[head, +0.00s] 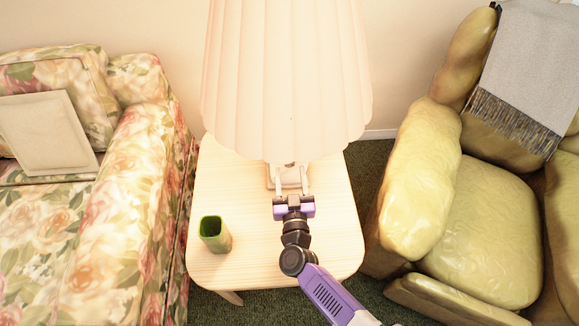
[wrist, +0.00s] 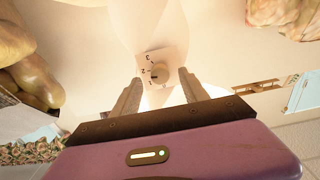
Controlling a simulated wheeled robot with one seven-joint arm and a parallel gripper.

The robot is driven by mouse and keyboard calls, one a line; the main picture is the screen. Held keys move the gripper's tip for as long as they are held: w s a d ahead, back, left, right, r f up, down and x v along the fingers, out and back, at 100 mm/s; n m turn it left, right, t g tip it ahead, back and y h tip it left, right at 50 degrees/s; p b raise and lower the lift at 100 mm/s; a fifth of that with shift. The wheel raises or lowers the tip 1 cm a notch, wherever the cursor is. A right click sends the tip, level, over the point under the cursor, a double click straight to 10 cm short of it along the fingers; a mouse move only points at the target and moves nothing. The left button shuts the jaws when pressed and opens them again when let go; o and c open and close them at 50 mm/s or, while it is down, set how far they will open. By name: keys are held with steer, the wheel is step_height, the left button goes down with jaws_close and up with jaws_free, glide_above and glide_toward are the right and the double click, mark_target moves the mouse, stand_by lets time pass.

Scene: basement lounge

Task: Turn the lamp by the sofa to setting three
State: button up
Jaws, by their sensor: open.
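The lamp (head: 286,80) has a large pleated cream shade and stands on the pale wooden side table (head: 260,262) by the floral sofa (head: 95,240). The shade looks lit and hides most of the lamp's body in the head view. In the wrist view, a small round knob (wrist: 160,73) sits on the lamp's pale base, with numerals beside it. A dark mark shows at the knob's left edge; its exact setting is hard to read. My gripper (head: 292,186) is open in front of the base. In the wrist view its fingers (wrist: 162,84) stand apart, with the knob beyond and between them.
A green square cup (head: 215,236) stands on the table, left of my arm. A yellow-green armchair (head: 480,230) with a grey fringed throw (head: 525,75) is at the right. The shade hangs low just above my gripper. The table's front left is otherwise clear.

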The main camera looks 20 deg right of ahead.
mark_target(289, 165)
steer(key=shift+x, duration=1.65)
jaws_close()
steer(key=shift+m, duration=0.3)
steer(key=m, duration=0.4)
steer(key=shift+m+b, duration=0.3)
steer(key=shift+b, duration=0.1)
steer(key=m, duration=0.4)
steer(key=shift+m+b, duration=0.3)
steer(key=shift+b, duration=0.1)
